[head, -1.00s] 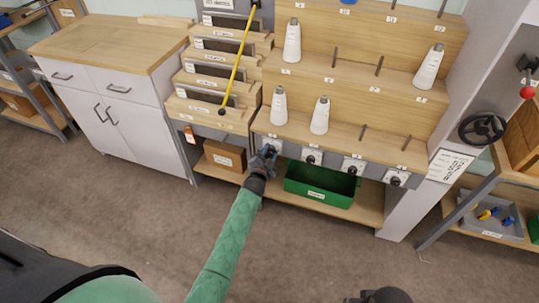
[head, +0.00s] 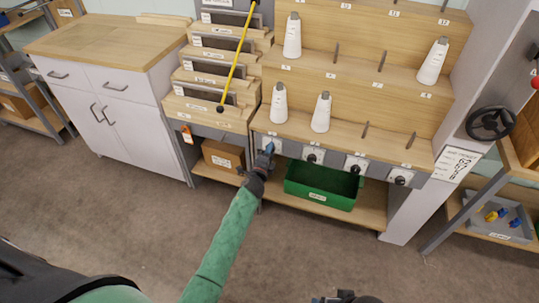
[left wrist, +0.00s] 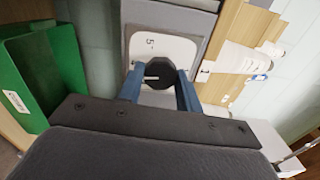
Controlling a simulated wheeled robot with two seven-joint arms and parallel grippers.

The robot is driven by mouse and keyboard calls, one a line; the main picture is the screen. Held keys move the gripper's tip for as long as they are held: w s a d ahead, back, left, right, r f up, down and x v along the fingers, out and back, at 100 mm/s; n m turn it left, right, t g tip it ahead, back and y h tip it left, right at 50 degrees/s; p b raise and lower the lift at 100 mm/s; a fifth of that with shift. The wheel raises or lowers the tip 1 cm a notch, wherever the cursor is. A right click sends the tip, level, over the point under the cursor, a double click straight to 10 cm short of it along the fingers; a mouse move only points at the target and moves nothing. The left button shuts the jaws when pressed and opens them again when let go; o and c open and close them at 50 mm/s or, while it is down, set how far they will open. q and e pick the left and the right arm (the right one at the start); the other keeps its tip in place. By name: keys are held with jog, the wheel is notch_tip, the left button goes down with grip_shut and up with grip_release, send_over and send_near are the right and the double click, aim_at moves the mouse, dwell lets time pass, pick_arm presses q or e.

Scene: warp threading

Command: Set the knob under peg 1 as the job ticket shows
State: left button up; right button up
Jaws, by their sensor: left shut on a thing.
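The knob under peg 1 is the leftmost on the grey rail below the bottom shelf. In the left wrist view the black knob (left wrist: 159,72) sits on a white dial plate (left wrist: 163,47). My left gripper (head: 268,150) is shut on this knob, with a blue finger on each side. In the head view the gripper hides most of the knob. A printed white sheet (head: 455,163) hangs on the right post; its text is unreadable. My right gripper (head: 345,298) is partly cut off at the bottom.
More knobs (head: 313,156) line the rail to the right. White cones (head: 321,112) stand on the shelves above. A green bin (head: 320,187) sits below the rail, beside a cardboard box (head: 222,157). A black handwheel (head: 490,123) is at the right. The floor in front is clear.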

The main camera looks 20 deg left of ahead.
pick_arm(q)
jog(key=m, duration=0.4)
jog(key=m+b, duration=0.1)
jog(key=m, duration=0.8)
jog(key=shift+f, duration=0.25)
pick_arm(e)
jog(key=shift+w+a+f+t+y, duration=0.15)
jog(key=shift+a+f, duration=0.4)
jog(key=shift+a, duration=0.05)
jog(key=shift+w+a+f+t+y, duration=0.15)
jog(key=shift+a+f, duration=0.4)
jog(key=shift+a, duration=0.05)
pick_arm(q)
jog(key=shift+m, duration=0.3)
pick_arm(e)
jog(key=shift+f, duration=0.1)
pick_arm(q)
jog(key=shift+s, duration=0.1)
jog(key=o, duration=1)
